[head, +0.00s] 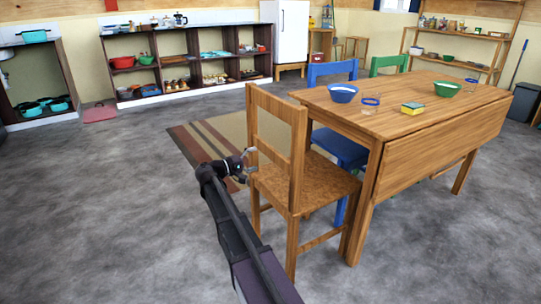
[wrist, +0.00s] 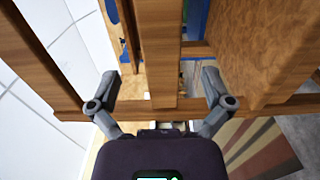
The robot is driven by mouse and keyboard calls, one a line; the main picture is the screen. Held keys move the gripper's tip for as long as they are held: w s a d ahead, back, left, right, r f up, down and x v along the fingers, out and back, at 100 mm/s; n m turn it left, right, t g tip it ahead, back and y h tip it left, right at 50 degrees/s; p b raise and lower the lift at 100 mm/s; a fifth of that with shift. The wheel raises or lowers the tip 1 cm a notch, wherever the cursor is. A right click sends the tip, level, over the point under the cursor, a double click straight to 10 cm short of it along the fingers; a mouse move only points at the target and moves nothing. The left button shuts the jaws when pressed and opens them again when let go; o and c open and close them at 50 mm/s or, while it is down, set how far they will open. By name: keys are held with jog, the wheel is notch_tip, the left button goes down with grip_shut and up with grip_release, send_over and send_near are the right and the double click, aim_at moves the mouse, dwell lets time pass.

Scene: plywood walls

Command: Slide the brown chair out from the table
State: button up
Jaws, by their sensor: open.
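The brown chair (head: 298,150) stands upright at the near left end of the wooden table (head: 400,98), its seat partly beside the table's legs. My gripper (head: 250,165) is at the left side of the chair, by the rear post of its back near seat height. In the wrist view my gripper (wrist: 160,85) is open, with one finger on each side of a wooden bar of the chair (wrist: 155,55). The chair's seat (wrist: 262,45) shows at the right there. I cannot tell whether the fingers touch the wood.
A blue chair (head: 335,140) and a green chair (head: 388,65) stand behind the table. Bowls and a sponge (head: 412,108) lie on the tabletop. A striped rug (head: 205,140) lies behind the brown chair. The grey floor (head: 100,210) at the left is clear.

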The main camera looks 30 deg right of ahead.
aim_at(270, 154)
jog(key=d, duration=0.8)
jog(key=shift+w, duration=0.15)
jog(key=c, duration=1.3)
